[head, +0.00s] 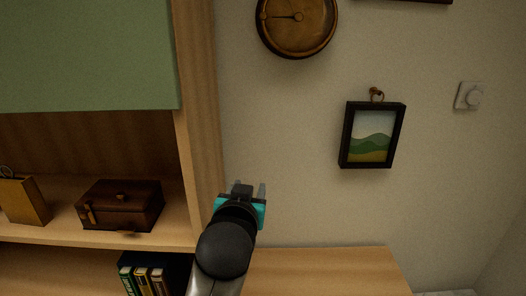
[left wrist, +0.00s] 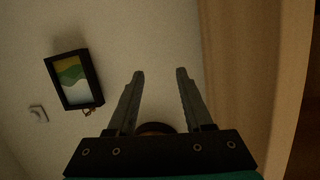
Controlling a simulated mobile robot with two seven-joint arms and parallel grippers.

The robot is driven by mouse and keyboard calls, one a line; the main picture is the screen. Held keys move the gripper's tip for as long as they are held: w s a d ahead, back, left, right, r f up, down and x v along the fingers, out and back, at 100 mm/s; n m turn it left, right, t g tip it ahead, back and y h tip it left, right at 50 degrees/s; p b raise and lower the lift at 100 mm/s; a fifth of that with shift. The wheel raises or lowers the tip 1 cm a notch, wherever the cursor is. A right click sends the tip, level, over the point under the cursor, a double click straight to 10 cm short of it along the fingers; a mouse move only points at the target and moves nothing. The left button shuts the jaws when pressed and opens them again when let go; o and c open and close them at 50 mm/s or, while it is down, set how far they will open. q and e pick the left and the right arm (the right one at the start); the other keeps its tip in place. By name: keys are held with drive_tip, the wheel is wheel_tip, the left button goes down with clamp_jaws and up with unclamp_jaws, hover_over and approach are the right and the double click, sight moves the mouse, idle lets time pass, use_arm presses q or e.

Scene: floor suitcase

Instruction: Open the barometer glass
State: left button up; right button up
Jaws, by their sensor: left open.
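The round brown barometer (head: 297,24) hangs on the wall at the top of the head view, its upper edge cut off by the frame. A dark hand points left on its face; I cannot make out whether its glass is open or shut. My left gripper (head: 246,188) is open and empty, below and left of the barometer and apart from it. In the left wrist view, my left gripper's fingers (left wrist: 160,75) stand apart with only wall between them. A dark curved rim, probably the barometer (left wrist: 155,128), shows behind the gripper's base, mostly hidden. My right gripper is not in view.
A wooden cabinet (head: 200,110) stands close left, holding a dark box (head: 119,206) and books (head: 145,279). The wall below the barometer is bare.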

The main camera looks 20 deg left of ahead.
use_arm(q)
drive_tip(key=w+r+n+t+y, duration=0.1)
drive_tip(key=w+r+t, duration=0.25)
drive_tip(key=r, duration=0.85)
drive_tip(key=n+t+y, duration=0.1)
drive_tip(key=t+y, duration=0.1)
drive_tip(key=t, duration=0.1)
approach(263, 17)
drive_tip(key=p+x, duration=0.4)
drive_tip(key=x, duration=0.4)
drive_tip(key=shift+w, duration=0.1)
clamp_jaws()
